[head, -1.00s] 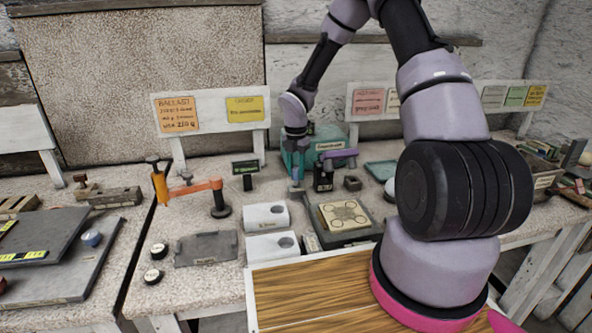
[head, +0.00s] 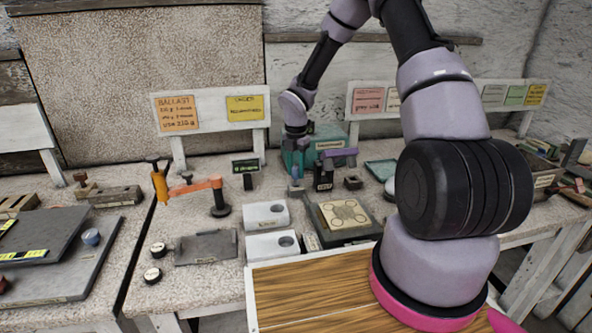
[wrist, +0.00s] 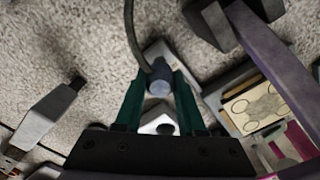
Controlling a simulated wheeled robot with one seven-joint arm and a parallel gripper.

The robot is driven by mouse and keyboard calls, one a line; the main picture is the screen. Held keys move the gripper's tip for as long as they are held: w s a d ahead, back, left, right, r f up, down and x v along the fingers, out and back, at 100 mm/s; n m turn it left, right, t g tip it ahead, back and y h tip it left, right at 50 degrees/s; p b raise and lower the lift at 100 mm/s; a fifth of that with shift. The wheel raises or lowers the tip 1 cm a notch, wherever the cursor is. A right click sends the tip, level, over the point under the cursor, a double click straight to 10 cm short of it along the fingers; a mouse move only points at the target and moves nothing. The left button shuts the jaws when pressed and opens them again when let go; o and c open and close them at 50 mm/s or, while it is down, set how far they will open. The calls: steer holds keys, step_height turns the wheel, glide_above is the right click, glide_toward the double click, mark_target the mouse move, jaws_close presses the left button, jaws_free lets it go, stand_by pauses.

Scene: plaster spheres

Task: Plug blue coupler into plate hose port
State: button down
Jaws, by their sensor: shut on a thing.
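My gripper (wrist: 160,88) has green fingers, and in the wrist view they are closed on the blue coupler (wrist: 159,80). A dark hose (wrist: 133,30) runs up from the coupler. In the head view my gripper is small and partly hidden, low over the back of the table, with a bluish piece (head: 296,189) beneath it. A tan square plate with ring marks (head: 343,213) sits on a dark base to the front right; it also shows in the wrist view (wrist: 252,105). I cannot make out the hose port.
An orange-armed stand (head: 218,198) is at left. A dark post with a purple arm (head: 323,178) stands close on the right.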

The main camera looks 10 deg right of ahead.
mark_target(296, 177)
steer(key=shift+f, duration=1.6)
steer(key=shift+c, duration=2.1)
jaws_free()
steer(key=shift+r, duration=0.15)
steer(key=shift+r, duration=1.9)
